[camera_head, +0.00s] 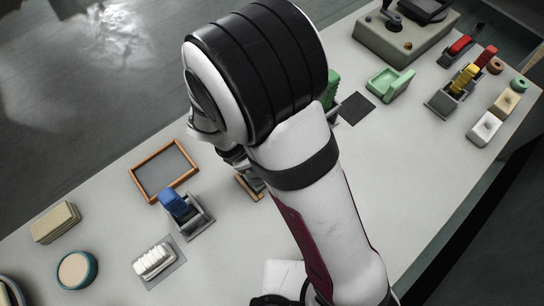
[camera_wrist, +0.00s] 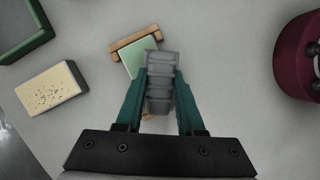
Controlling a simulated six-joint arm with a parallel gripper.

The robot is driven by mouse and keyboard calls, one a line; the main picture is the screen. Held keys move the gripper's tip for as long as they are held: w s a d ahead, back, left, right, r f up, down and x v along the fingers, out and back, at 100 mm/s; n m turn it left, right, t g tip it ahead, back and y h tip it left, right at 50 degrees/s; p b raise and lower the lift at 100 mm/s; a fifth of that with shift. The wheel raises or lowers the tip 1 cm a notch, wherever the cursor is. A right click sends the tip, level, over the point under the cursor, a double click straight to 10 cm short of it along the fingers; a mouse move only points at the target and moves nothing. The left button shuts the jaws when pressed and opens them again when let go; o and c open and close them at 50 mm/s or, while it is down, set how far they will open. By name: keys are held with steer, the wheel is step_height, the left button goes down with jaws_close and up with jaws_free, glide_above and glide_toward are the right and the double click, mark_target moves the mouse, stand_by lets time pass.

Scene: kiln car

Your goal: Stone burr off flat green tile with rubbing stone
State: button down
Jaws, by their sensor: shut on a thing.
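In the wrist view, the flat green tile (camera_wrist: 131,62) lies in a wooden cradle (camera_wrist: 124,43). My gripper (camera_wrist: 160,100) has teal fingers shut on a grey ribbed block, which I take to be the rubbing stone (camera_wrist: 160,68). The stone overlaps the right side of the tile in this view and hides part of it. I cannot tell whether they touch, and no burr can be made out. In the head view my arm hides the gripper, the stone and the tile. Only a wooden edge of the cradle (camera_head: 248,187) shows beside the arm.
A speckled cream block (camera_wrist: 52,88) lies left of the cradle in the wrist view. In the head view, a wood-framed tray (camera_head: 136,178), a blue-handled tool (camera_head: 174,202) and white pieces (camera_head: 154,260) are left of my arm. A green dish (camera_head: 388,85) is on the right.

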steer(key=shift+s+a, duration=0.35)
stand_by(0.3)
steer(key=shift+s+a, duration=1.6)
steer(key=shift+s, duration=0.05)
step_height(320, 180, up, 7)
steer(key=shift+w+r, duration=0.1)
